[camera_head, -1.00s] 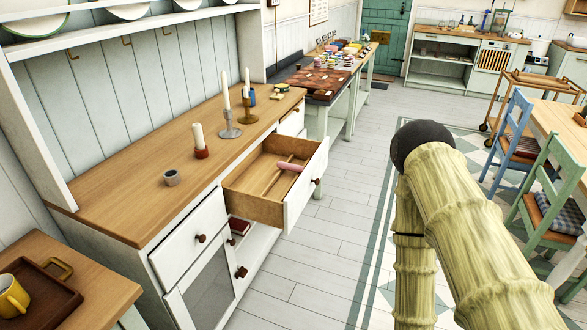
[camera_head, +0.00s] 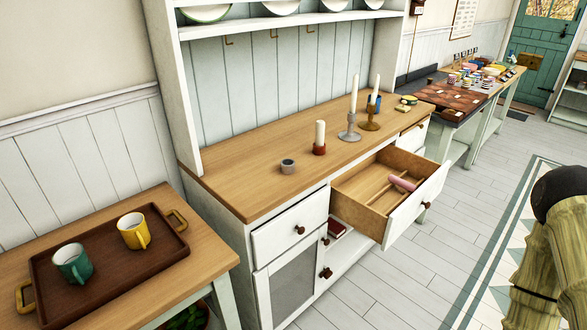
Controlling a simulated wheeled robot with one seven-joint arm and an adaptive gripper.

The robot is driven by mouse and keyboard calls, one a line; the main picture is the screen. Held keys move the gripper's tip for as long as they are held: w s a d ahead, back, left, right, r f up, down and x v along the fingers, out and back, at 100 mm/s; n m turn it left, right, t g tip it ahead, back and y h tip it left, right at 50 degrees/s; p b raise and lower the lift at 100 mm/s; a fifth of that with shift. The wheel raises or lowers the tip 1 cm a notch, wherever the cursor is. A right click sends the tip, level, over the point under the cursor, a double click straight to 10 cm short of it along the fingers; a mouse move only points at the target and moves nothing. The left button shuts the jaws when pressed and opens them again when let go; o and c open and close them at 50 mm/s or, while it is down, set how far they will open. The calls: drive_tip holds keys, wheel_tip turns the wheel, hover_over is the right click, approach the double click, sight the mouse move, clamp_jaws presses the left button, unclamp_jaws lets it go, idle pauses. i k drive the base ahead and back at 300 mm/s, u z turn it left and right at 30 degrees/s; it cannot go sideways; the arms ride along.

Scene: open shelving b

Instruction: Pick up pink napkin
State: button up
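A small pink roll (camera_head: 403,184), which looks like the pink napkin, lies inside an open wooden drawer (camera_head: 366,215) of the white dresser. It rests near the drawer's front panel, by a wooden divider. My arm (camera_head: 548,262), covered in a yellowish ribbed sleeve with a dark round joint, shows at the right edge. It is well to the right of the drawer and apart from it. My gripper is outside the picture.
The dresser top (camera_head: 240,177) holds candlesticks (camera_head: 349,125), a red candle holder (camera_head: 319,147) and a small grey cup (camera_head: 288,166). A side table at left carries a brown tray (camera_head: 95,262) with yellow and green mugs. The floor (camera_head: 390,290) before the drawer is clear.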

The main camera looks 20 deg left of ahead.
sight(400, 182)
drive_tip(key=u, duration=0.55)
drive_tip(key=k, duration=1.3)
drive_tip(key=i, duration=0.5)
drive_tip(key=z, duration=0.6)
drive_tip(key=i, duration=1.3)
drive_tip(key=u, duration=0.85)
